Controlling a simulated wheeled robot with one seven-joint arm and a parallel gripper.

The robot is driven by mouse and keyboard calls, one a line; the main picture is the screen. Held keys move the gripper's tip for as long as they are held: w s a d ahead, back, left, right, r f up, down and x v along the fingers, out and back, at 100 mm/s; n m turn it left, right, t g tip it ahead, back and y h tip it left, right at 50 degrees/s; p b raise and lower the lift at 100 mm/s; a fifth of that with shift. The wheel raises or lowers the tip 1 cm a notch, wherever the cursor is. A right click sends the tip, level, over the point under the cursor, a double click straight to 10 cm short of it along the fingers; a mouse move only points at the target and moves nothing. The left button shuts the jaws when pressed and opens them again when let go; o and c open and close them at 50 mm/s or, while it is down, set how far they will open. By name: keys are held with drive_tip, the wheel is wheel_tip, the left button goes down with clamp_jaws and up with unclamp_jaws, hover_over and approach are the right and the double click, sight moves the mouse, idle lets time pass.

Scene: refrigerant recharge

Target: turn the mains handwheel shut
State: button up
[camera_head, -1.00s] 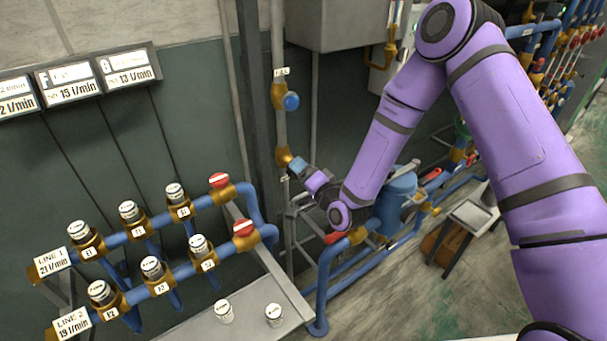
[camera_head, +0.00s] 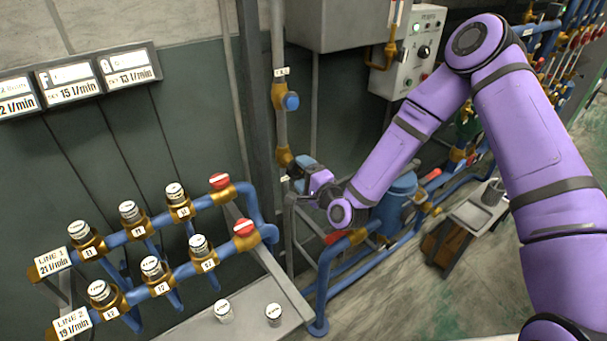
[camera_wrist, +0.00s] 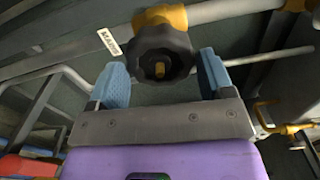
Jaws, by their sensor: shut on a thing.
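The mains handwheel is a dark, lobed knob (camera_wrist: 150,42) with a brass centre, on a brass valve body (camera_wrist: 165,15) on a grey pipe in the wrist view. My gripper (camera_wrist: 161,62) has its two blue fingers on either side of the knob and is shut on it. In the head view my gripper (camera_head: 298,169) is at the lower brass valve (camera_head: 284,157) on the upright pipe. The knob is hidden there behind the gripper. A small pale label (camera_wrist: 109,40) sits left of the valve in the wrist view; its text is too blurred to read.
A blue knob (camera_head: 291,101) sits above on the same pipe. Two red-handled valves (camera_head: 219,181) and blue manifolds (camera_head: 205,203) stand at lower left. A grey post (camera_head: 258,80) runs beside the pipe. A blue tank (camera_head: 399,190) is to the right of my wrist.

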drive_tip(key=o, duration=0.9)
drive_tip(key=v, duration=0.7)
